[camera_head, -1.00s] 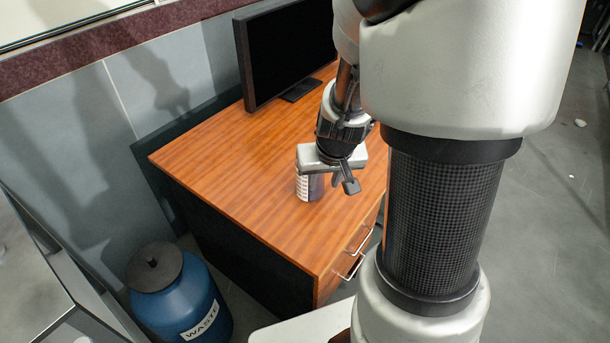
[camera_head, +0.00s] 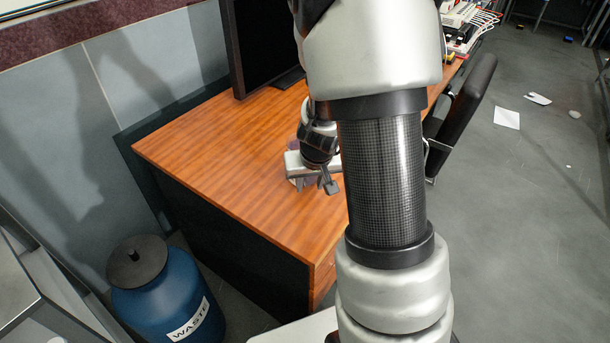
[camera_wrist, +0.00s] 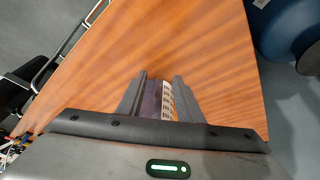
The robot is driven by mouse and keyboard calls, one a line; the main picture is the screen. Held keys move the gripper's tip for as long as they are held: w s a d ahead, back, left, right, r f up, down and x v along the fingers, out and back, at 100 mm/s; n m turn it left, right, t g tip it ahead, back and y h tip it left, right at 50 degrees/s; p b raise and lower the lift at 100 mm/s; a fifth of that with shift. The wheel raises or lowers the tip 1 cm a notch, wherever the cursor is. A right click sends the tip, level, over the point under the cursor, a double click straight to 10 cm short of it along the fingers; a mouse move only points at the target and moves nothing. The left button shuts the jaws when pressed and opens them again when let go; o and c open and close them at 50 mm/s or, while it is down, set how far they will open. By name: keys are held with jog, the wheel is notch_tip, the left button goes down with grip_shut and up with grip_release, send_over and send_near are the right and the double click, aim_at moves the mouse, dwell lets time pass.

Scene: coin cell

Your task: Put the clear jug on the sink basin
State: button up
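The clear jug is a small, see-through, purplish container with a white printed label. It is at the wooden desk (camera_head: 215,150). In the head view my gripper (camera_head: 325,186) is low over the desk and hides most of the jug. In the wrist view the jug (camera_wrist: 153,98) is between the two fingers of my gripper (camera_wrist: 160,84) and fills nearly all of the gap. I cannot tell whether the fingers press on it or only stand beside it, nor whether its base touches the desk. No sink basin is identifiable.
A black monitor (camera_head: 262,45) stands at the back of the desk. A blue waste bin (camera_head: 165,300) stands on the floor at the left. A dark chair (camera_head: 462,115) is to the right. The desk around the jug is bare.

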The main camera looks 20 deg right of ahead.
jog(key=shift+f, duration=0.1)
grip_shut()
